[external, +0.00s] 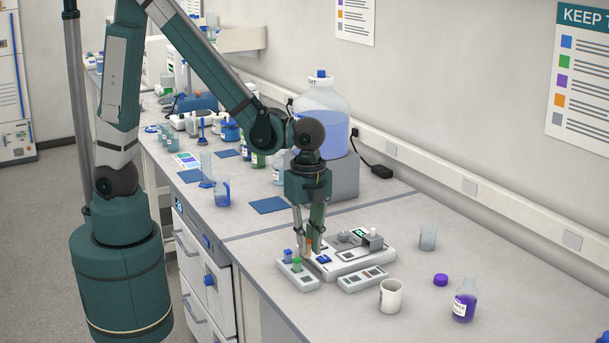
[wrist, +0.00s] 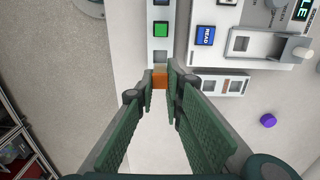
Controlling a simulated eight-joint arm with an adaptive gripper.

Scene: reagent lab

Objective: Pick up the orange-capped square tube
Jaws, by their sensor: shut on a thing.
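My gripper (wrist: 160,76) is shut on the orange-capped square tube (wrist: 159,83), whose orange cap shows between the fingertips in the wrist view. In the external view my gripper (external: 306,248) points down over the small white rack (external: 303,283), with a bit of orange between the fingers. The fingers hide most of the tube, so I cannot tell whether its lower end is in the rack or clear of it. A blue-capped tube (external: 287,254) and a green-capped tube (external: 297,265) stand in the rack. The green cap (wrist: 161,30) also shows in the wrist view.
A white reader device (external: 352,258) with a blue READ button (wrist: 205,36) stands close beside the rack. A small tray (external: 362,279), white mug (external: 391,296), purple cap (external: 440,280) and purple bottle (external: 465,300) are to the right.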

